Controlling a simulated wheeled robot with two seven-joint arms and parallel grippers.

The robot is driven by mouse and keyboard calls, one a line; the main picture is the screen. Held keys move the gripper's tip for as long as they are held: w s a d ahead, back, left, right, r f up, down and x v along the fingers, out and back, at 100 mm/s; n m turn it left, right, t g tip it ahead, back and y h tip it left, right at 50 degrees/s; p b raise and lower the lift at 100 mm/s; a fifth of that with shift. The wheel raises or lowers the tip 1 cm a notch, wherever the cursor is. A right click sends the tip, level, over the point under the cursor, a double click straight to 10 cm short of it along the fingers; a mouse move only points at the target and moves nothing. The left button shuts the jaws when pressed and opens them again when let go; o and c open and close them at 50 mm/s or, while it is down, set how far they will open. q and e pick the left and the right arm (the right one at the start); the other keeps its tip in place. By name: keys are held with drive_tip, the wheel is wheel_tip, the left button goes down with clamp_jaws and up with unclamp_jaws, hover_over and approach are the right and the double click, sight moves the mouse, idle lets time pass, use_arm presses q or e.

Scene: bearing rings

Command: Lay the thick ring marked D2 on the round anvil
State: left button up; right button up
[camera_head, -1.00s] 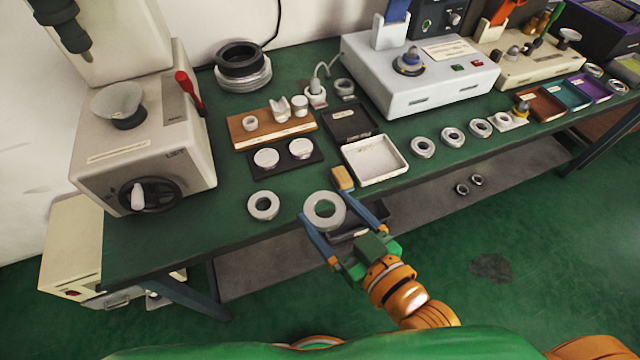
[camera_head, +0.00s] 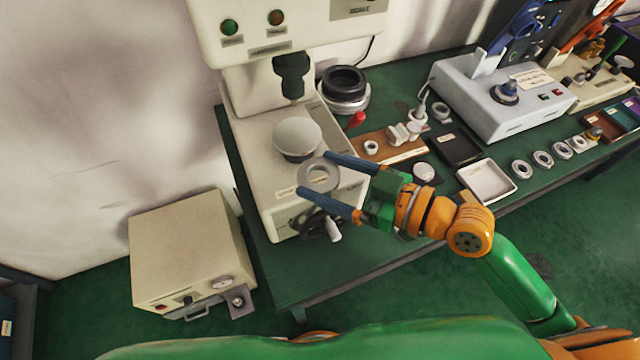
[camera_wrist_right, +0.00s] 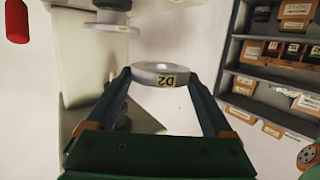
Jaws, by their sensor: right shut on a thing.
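The thick grey ring marked D2 (camera_head: 318,175) is held between the blue fingers of my right gripper (camera_head: 316,174). In the right wrist view the D2 label (camera_wrist_right: 166,80) faces the camera and the ring lies about flat between the fingertips. The round anvil (camera_head: 297,137) is a pale disc on the press base, under the dark press ram (camera_head: 292,75). In the head view the ring is in front of the anvil, nearer to me and slightly right. It appears apart from it. My left gripper is not in view.
A red lever (camera_head: 355,120) and a knob (camera_head: 333,232) stick out of the press. A wooden block with small parts (camera_head: 405,153), a white tray (camera_head: 487,181) and several rings lie to the right. A beige box (camera_head: 190,250) stands at left.

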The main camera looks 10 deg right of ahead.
sight(336, 165)
drive_tip(key=shift+w+a+r, duration=0.1)
drive_tip(key=shift+w+r, duration=0.05)
drive_tip(key=shift+w+d, duration=0.25)
drive_tip(key=shift+w+d+f+b, duration=0.2)
drive_tip(key=shift+w+b, duration=0.05)
drive_tip(key=shift+w, duration=0.3)
drive_tip(key=shift+w+d+f+b, duration=0.15)
drive_tip(key=shift+w+b, duration=0.05)
drive_tip(key=shift+w, duration=0.3)
drive_tip(key=w+a+b, duration=0.1)
drive_tip(key=w, duration=0.1)
drive_tip(key=w+a+f+b, duration=0.1)
drive_tip(key=w, duration=0.1)
drive_tip(key=w+a+f+b, duration=0.1)
drive_tip(key=w, duration=0.2)
drive_tip(key=shift+w+f+b, duration=0.1)
drive_tip(key=shift+w+b, duration=0.2)
drive_tip(key=shift+b, duration=0.2)
drive_tip(key=shift+w, duration=0.25)
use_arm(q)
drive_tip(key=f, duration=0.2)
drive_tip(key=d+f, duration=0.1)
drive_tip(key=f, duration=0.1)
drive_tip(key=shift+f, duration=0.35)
use_arm(e)
drive_tip(key=shift+w+a, duration=0.15)
drive_tip(key=shift+a, duration=0.05)
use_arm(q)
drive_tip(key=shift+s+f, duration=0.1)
